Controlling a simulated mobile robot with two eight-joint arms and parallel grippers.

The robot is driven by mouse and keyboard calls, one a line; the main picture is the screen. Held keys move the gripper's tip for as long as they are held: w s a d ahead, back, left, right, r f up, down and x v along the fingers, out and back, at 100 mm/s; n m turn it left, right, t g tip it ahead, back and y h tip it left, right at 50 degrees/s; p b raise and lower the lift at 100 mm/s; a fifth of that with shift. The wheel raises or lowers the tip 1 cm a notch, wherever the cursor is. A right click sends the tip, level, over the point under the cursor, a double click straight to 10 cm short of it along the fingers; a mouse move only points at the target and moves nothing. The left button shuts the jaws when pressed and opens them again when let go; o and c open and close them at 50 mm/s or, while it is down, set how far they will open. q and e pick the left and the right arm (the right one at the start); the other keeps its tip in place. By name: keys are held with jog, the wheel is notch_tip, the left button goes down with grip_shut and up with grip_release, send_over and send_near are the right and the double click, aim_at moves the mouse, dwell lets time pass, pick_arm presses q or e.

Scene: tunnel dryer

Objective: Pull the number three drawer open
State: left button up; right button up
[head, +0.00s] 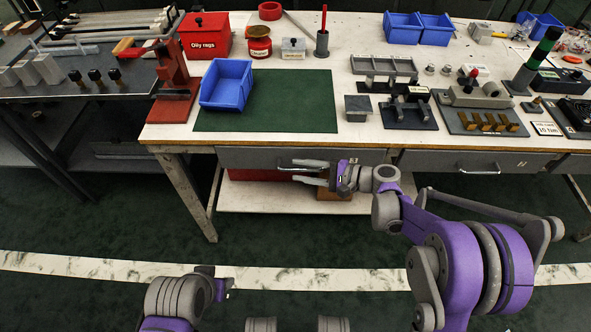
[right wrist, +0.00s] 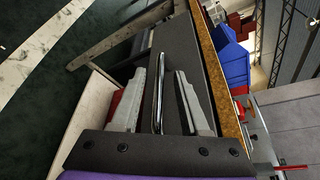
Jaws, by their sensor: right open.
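A grey drawer front (head: 240,157) lies under the bench top at the middle, and it looks shut. I can see no number on it. Its bar handle (head: 284,165) also shows in the right wrist view (right wrist: 159,92). My right gripper (head: 296,172) is open at this handle. In the right wrist view, the handle lies between the two grey fingers, with a gap on each side. A second drawer (head: 430,160) with a bar handle (head: 479,171) is to the right; its small dark mark is unreadable.
Below are a lower shelf (head: 260,199) and a red box (head: 250,175). The floor before the drawers is open apart from my arms.

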jog(key=shift+x, duration=1.1)
grip_shut()
dwell(0.7)
